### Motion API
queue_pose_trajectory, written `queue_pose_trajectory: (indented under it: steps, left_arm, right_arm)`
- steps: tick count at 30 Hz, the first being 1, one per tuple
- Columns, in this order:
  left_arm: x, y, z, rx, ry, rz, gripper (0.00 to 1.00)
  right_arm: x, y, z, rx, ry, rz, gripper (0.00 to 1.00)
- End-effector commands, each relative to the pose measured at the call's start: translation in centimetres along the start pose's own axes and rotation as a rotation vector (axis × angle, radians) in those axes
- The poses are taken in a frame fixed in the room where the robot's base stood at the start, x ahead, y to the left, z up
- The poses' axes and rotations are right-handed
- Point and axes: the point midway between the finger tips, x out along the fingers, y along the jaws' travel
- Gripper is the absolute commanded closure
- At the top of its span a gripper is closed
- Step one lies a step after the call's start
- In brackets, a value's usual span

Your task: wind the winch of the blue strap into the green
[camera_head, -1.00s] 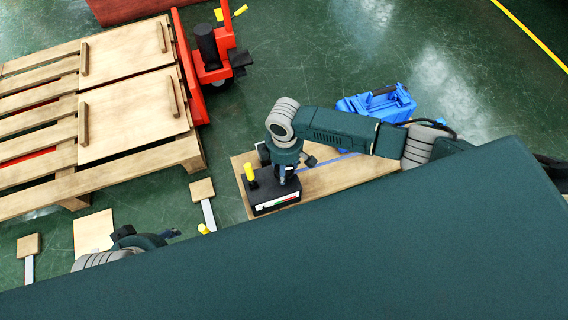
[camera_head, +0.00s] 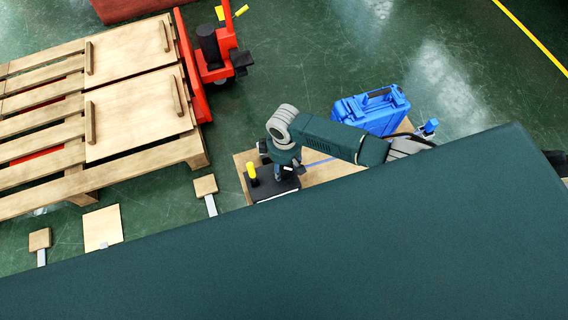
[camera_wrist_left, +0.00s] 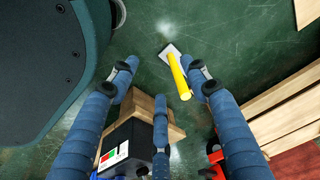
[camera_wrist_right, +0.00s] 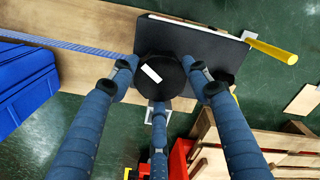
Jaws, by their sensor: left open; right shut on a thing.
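The black winch box (camera_head: 272,186) with a yellow handle (camera_head: 252,171) sits on a wooden board. The blue strap (camera_wrist_right: 70,45) runs from it past the blue case. My right gripper (camera_head: 284,170) points down over the box. In the right wrist view its fingers close around the round black knob (camera_wrist_right: 160,72), which has a white mark. The gauge (camera_wrist_left: 110,157), a white panel with red and green parts, shows in the left wrist view; its reading is too small to tell. My left gripper (camera_wrist_left: 160,88) is open and empty, and is hidden in the head view.
A blue case (camera_head: 372,110) stands on the wooden board (camera_head: 315,174) right of the winch. A wooden pallet (camera_head: 75,185) and a red pallet jack (camera_head: 212,62) are at the left. Small wooden pieces (camera_head: 102,228) lie on the green floor. A yellow rod (camera_wrist_left: 178,77) rises below my left gripper.

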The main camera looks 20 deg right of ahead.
Motion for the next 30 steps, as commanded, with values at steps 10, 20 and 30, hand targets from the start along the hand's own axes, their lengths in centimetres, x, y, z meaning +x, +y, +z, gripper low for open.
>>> queue_pose_trajectory:
  steps: [10,20,30]
  left_arm:
    - [0.7,0.06,0.6,0.001,-0.004,0.001,0.53]
    - [0.7,0.01,0.6,0.001,-0.004,0.0,0.53]
    - [0.68,0.15,0.64,0.001,-0.005,0.002,0.53]
  right_arm:
    - [0.32,0.32,0.89,0.024,-0.021,0.005,0.78]
    - [0.31,0.28,0.83,0.023,-0.019,0.004,0.33]
    - [-0.1,0.07,0.28,0.021,-0.008,0.001,0.33]
